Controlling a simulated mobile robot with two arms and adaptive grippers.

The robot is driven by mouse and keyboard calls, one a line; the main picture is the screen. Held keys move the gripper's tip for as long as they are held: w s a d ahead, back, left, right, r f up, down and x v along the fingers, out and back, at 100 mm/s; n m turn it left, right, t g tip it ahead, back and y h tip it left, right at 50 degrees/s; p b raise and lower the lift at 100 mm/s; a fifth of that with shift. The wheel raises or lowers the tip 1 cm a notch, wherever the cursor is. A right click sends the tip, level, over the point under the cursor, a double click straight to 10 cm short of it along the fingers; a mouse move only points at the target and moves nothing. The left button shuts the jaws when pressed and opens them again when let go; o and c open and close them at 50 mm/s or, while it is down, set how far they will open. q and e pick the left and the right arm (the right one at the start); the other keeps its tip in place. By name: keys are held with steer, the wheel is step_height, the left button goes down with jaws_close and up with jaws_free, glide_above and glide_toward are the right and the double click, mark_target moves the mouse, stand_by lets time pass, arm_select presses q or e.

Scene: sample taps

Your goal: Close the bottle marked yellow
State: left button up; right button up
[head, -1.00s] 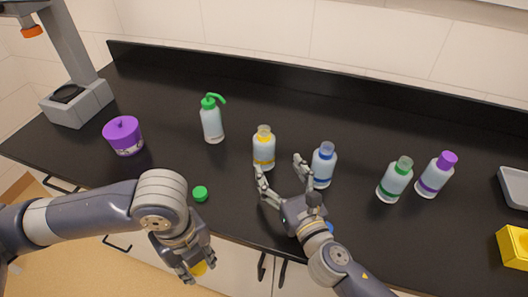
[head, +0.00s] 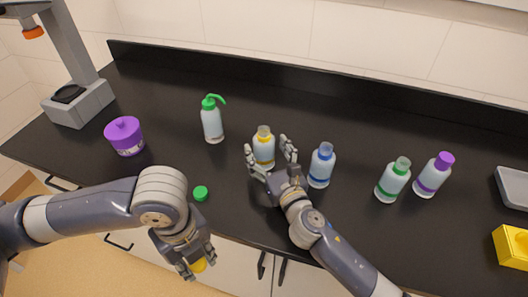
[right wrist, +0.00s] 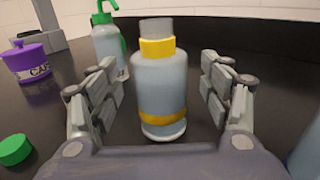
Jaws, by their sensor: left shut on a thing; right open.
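The yellow-marked bottle (head: 264,148) stands upright on the black bench, with a yellow neck ring, a yellow band and an open top. In the right wrist view the yellow-marked bottle (right wrist: 160,90) stands between the open fingers, with a gap on each side. My right gripper (head: 268,150) is open around it, not gripping. My left gripper (head: 194,271) is shut on a yellow cap (head: 199,266), low in front of the bench's front edge; the fingers partly hide the cap.
A blue-marked bottle (head: 321,166) stands close to the right of my right gripper. Green-marked (head: 392,182) and purple-capped (head: 432,177) bottles stand further right. A green cap (head: 200,193), a green wash bottle (head: 212,121) and a purple tub (head: 124,138) are to the left.

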steer(key=shift+x, duration=1.45)
steer(key=c, duration=1.3)
